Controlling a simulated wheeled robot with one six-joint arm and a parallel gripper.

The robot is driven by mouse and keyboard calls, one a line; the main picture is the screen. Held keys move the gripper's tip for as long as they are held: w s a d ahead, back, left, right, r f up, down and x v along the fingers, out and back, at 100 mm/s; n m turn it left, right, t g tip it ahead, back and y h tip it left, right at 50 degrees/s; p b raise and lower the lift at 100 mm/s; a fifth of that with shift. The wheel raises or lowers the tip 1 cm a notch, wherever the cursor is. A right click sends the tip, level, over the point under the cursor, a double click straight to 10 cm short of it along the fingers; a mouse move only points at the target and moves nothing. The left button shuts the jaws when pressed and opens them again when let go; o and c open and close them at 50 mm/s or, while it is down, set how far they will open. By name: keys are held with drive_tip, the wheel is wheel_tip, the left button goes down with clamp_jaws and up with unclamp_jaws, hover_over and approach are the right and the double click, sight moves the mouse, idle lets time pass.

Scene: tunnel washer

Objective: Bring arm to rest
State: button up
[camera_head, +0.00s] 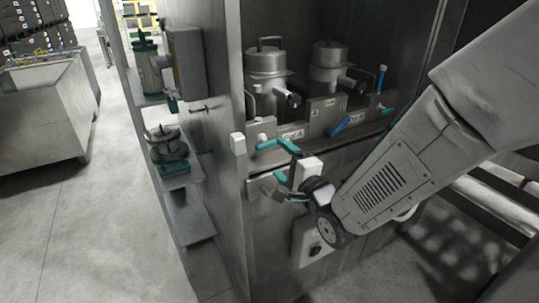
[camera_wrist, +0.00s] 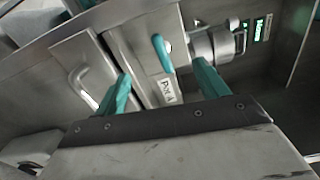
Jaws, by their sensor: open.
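My gripper (camera_head: 283,173) has teal fingers and is open in the head view, in front of the steel cabinet below the left canister. My arm reaches in from the upper right. In the wrist view, the two teal fingers of my gripper (camera_wrist: 160,88) stand apart with nothing held between them. I cannot tell whether the fingertips touch the panel.
Two steel canisters (camera_head: 267,72) (camera_head: 328,65) stand in the cabinet recess. A blue lever (camera_head: 345,124) sits on the front panel. Side shelves (camera_head: 188,213) hold green-based devices. A grey bin (camera_head: 42,112) stands at the left. Floor (camera_head: 95,225) between bin and shelves is clear.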

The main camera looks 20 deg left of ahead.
drive_tip(key=shift+r+v, duration=0.2)
drive_tip(key=shift+v, duration=0.85)
drive_tip(key=shift+w+d, duration=0.1)
drive_tip(key=shift+w, duration=0.05)
